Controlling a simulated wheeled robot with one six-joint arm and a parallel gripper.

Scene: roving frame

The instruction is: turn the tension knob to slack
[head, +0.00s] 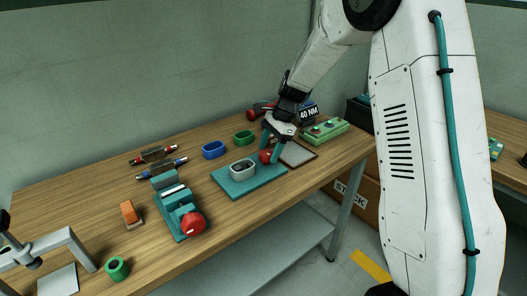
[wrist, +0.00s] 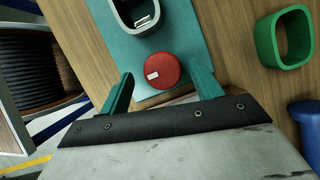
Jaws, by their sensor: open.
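A round red knob (wrist: 162,70) with a short white mark sits at one end of a teal base plate (wrist: 192,35). A grey oval ring (wrist: 122,22) stands on the same plate beside it. In the head view the knob (head: 265,156) is partly hidden by my gripper (head: 270,152). The gripper is open and points down at the knob. In the wrist view its two teal fingers lie to either side of the knob, with gaps showing. No slack label can be read.
A teal vise with a red handle (head: 193,223) stands to the left. A tray (head: 297,153) and a green box (head: 326,130) lie to the right, near the table edge.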

